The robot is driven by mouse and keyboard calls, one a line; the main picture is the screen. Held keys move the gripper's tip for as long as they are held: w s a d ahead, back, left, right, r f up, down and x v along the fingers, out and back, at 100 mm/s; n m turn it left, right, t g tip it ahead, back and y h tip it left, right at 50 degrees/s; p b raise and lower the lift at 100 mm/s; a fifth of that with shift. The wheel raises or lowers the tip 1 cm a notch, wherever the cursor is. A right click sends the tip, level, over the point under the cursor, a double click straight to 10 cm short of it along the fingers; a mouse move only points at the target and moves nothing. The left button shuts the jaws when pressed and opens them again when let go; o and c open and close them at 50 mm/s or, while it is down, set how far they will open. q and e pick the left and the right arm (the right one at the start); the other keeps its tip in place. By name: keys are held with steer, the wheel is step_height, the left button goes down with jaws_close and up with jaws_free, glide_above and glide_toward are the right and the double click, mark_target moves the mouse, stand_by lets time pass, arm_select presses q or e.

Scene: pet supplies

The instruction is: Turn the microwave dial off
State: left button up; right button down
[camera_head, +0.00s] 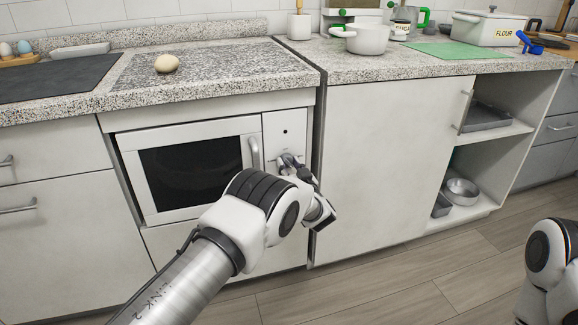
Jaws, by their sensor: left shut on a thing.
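The white microwave (190,170) with a dark door window is built in under the speckled counter, and its door is shut. A vertical handle (254,153) is on the door's right side. The control panel (284,128) is a narrow white strip right of the door, with a small dark dot near its top. My left gripper (287,160) is at the middle of this panel, shut on what seems to be the dial, which is mostly hidden behind my gripper and wrist. The dial's setting cannot be seen. My right gripper is out of view; only part of my right arm shows at lower right.
A round pale item (166,63) lies on the counter above the microwave. A white pot (366,39), a green mat (440,50) and a flour tin (487,28) stand farther right. An open shelf holds a metal bowl (461,191). The floor in front is clear.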

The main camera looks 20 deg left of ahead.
arm_select(q)
steer(key=n, duration=0.7)
steer(key=shift+d+n+g, duration=0.1)
steer(key=shift+n+g, duration=0.3)
steer(key=n, duration=0.4)
steer(key=shift+r+p, duration=0.1)
steer(key=shift+p, duration=0.25)
steer(key=n, duration=0.4)
steer(key=shift+g, duration=0.3)
steer(key=n, duration=0.3)
steer(key=shift+r+n+h, duration=0.1)
steer(key=shift+n+h, duration=0.2)
steer(key=shift+h, duration=0.1)
steer(key=shift+n, duration=1.2)
steer(key=n, duration=0.3)
steer(key=shift+h, duration=0.4)
steer(key=shift+n+b, duration=0.45)
steer(key=shift+n, duration=1.05)
